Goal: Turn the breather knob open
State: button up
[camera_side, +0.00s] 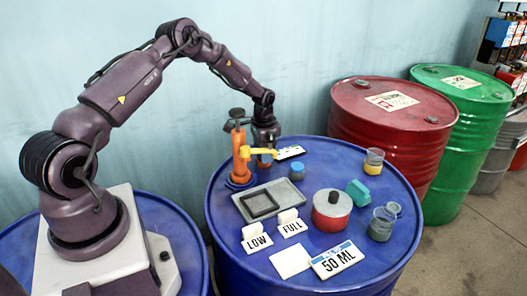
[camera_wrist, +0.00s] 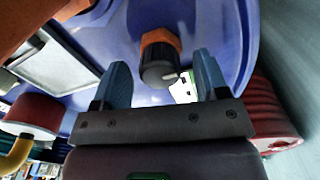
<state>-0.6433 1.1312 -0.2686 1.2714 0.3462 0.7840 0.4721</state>
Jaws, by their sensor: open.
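The breather knob (camera_wrist: 158,70) is a dark ribbed cap on an orange collar, with a pale pointer line at its lower right. In the wrist view it lies between the two blue-grey fingers of my gripper (camera_wrist: 161,72), with gaps on both sides. My gripper is open and not visibly touching it. In the side view my gripper (camera_side: 264,158) points down at the back of the blue drum (camera_side: 225,230), beside the orange pump (camera_side: 240,165). The knob is hidden there behind the gripper and the yellow spout (camera_side: 258,152). A white card with green marks (camera_side: 290,152) is beside it.
The orange pump stands close left of my gripper, its yellow spout crossing in front. A grey tray (camera_side: 285,208), blue-capped jar (camera_side: 297,172), red can (camera_side: 331,215), cups and label cards occupy the drum top. Red (camera_side: 365,130) and green (camera_side: 455,140) drums stand to the right.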

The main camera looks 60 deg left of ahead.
jog(key=shift+f, duration=0.25)
jog(key=c, duration=0.9)
